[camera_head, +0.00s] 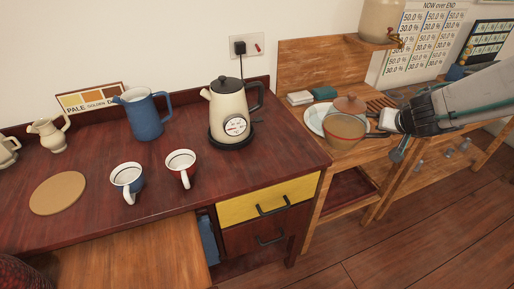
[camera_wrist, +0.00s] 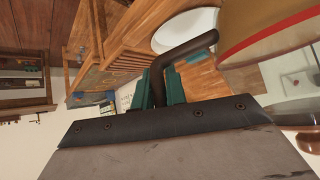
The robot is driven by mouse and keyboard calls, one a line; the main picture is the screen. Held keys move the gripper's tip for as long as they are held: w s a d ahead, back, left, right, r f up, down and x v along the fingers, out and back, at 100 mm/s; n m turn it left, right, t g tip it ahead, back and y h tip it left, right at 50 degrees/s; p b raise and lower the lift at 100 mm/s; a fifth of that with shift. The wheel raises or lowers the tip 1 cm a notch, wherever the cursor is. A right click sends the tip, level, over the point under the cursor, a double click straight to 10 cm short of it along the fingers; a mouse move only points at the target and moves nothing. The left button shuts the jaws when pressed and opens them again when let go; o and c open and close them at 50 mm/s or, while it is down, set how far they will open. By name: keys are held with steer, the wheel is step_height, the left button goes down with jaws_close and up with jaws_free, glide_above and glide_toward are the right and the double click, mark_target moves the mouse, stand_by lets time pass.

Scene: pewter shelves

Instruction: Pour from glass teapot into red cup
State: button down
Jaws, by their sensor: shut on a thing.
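The glass teapot (camera_head: 345,130), clear and amber-tinted with a brown lid (camera_head: 350,103), is at the wooden side unit on the right. My gripper (camera_head: 382,127) is at its right side. In the wrist view, the green fingers of my gripper (camera_wrist: 163,92) are shut on the teapot's dark handle (camera_wrist: 187,49). Part of the teapot's body (camera_wrist: 265,40) fills the upper right there. I cannot tell whether it touches the surface below. The red cup (camera_head: 183,172), white inside with a handle toward the front, stands upright on the dark red desk. Its inside bottom is hidden.
A blue-and-white cup (camera_head: 126,179) stands left of the red cup. A cream kettle (camera_head: 230,108) and blue jug (camera_head: 145,113) stand behind. A round tan mat (camera_head: 58,193) lies left. A white plate (camera_head: 314,118) is beside the teapot. A dispenser (camera_head: 382,20) stands above.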

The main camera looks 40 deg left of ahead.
mark_target(348, 132)
steer(key=shift+n+g+y, duration=0.4)
steer(key=shift+n+y, duration=0.2)
steer(key=shift+n, duration=0.3)
steer(key=s+a, duration=0.2)
steer(key=a, duration=0.1)
steer(key=s+a+f, duration=0.1)
steer(key=a, duration=0.2)
steer(key=s+a+f, duration=0.1)
steer(key=s+a, duration=0.1)
steer(key=a, duration=0.1)
steer(key=shift+s+f, duration=0.15)
steer(key=shift+s, duration=0.15)
steer(key=s+a+f, duration=0.1)
steer(key=s+a, duration=0.2)
steer(key=s+a+f+n+y, duration=0.1)
steer(key=s+a, duration=0.2)
steer(key=s+a+f+n+g, duration=0.1)
steer(key=s+a, duration=0.1)
steer(key=a, duration=0.1)
steer(key=shift+s+y, duration=0.3)
steer(key=shift+s, duration=0.1)
